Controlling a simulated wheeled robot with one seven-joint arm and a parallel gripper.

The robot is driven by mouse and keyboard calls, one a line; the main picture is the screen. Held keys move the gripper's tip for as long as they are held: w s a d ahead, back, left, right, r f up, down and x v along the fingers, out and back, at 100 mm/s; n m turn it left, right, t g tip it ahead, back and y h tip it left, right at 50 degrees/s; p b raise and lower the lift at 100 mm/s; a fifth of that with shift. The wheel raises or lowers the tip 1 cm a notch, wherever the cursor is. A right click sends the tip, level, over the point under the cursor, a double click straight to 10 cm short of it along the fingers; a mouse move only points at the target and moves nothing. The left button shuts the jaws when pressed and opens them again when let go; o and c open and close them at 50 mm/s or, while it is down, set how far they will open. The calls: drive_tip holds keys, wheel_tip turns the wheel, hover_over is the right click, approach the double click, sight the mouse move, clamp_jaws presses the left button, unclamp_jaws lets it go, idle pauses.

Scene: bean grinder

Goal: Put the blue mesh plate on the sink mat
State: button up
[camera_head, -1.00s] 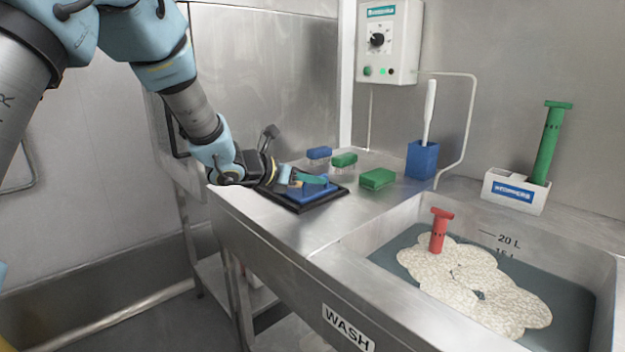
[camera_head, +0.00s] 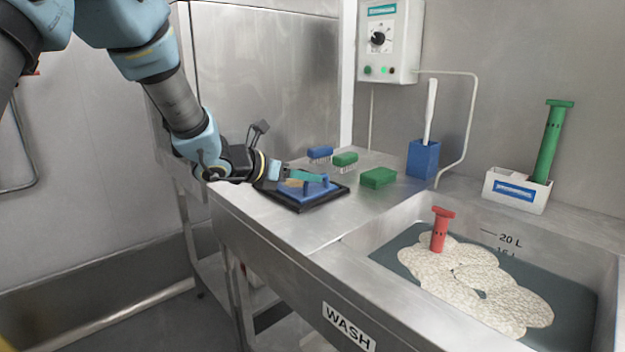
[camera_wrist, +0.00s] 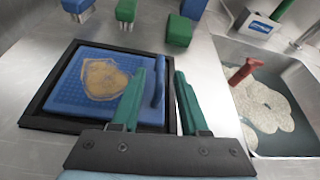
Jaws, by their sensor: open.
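The blue mesh plate (camera_wrist: 85,97) lies flat within the black sink mat (camera_wrist: 38,112), whose dark border shows around it. A tan stain covers part of the plate's face. The plate's upright blue handle (camera_wrist: 158,84) stands near its right side in the wrist view. In the head view the plate (camera_head: 318,190) rests on the mat (camera_head: 300,208) at the counter's left end. My gripper (camera_wrist: 170,68) is open, its two teal fingers near the handle and not closed on it. It also shows in the head view (camera_head: 326,178), low over the plate.
A blue brush (camera_head: 320,152), a green brush (camera_head: 345,159) and a green block (camera_head: 378,178) stand behind and right of the mat. A blue holder (camera_head: 422,160) is farther right. The water-filled sink (camera_head: 400,232) holds a red-handled tool (camera_head: 439,230). The front counter is clear.

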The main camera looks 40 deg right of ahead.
drive_tip(key=b+v, duration=0.1)
drive_tip(key=v, duration=0.8)
drive_tip(key=shift+a+r, duration=0.1)
drive_tip(key=shift+a, duration=0.05)
drive_tip(key=w+a+f+n+t+y, duration=0.3)
drive_tip(key=w+a+n+t+y, duration=0.15)
drive_tip(key=w+a+n, duration=0.65)
drive_tip(key=w+a+f+n+t+y, duration=0.25)
drive_tip(key=w+a+n+t, duration=0.3)
drive_tip(key=a+n, duration=0.75)
drive_tip(key=s+a+f+n+g+y, duration=0.2)
drive_tip(key=a+f+n+y, duration=0.1)
drive_tip(key=a+n, duration=0.5)
drive_tip(key=s+a+f+n+g+y, duration=0.1)
drive_tip(key=s+a+f+n+y, duration=0.15)
drive_tip(key=a+n, duration=0.6)
drive_tip(key=s+a+f+n+g, duration=0.2)
drive_tip(key=s+a+n+g, duration=0.2)
drive_tip(key=s+n, duration=0.5)
drive_tip(key=a+n+y, duration=0.1)
drive_tip(key=a+n, duration=0.1)
drive_tip(key=n, duration=0.1)
drive_tip(key=shift+s, duration=0.3)
